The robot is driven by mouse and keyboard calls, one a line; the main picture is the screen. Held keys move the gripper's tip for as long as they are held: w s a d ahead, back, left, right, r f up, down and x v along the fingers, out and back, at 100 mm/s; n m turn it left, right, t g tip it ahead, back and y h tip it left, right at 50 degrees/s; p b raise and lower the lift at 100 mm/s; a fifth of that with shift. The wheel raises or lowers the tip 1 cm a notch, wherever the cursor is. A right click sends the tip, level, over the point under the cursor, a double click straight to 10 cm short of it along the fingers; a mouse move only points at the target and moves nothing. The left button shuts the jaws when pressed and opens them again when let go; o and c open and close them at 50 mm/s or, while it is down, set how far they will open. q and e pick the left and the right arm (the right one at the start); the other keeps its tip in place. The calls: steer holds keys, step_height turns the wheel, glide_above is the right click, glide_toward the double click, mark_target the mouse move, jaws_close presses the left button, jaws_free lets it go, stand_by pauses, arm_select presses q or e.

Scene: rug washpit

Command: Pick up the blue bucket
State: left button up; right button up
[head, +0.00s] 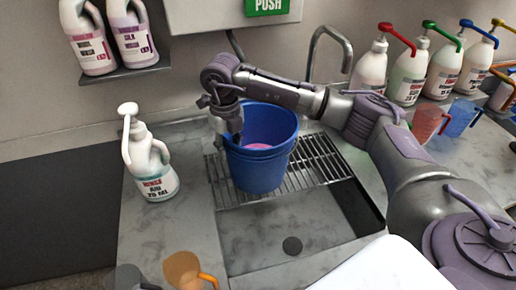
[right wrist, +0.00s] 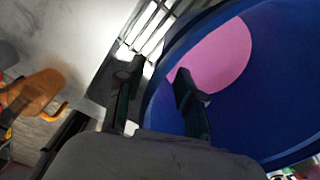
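The blue bucket (head: 258,160) stands upright on the metal grate of the sink in the head view, with something pink inside it. My right gripper (head: 231,138) points down at the bucket's left rim. In the right wrist view the bucket (right wrist: 255,100) fills the right side, and the pink surface (right wrist: 220,58) shows inside. The right gripper's fingers (right wrist: 157,82) are apart, one outside the bucket and one over its inside, with the rim between them. A gap shows between the outer finger and the wall. My left gripper is not in view.
A white pump bottle (head: 150,165) stands left of the sink. An orange jug (head: 186,270) is at the front. A curved tap (head: 330,50) rises behind the bucket. Several pump bottles (head: 408,75) and an orange-red jug (head: 428,122) stand at the right. The sink basin (head: 290,225) is open in front.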

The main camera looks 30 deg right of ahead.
jaws_close()
steer(key=shift+r, duration=0.2)
stand_by(0.3)
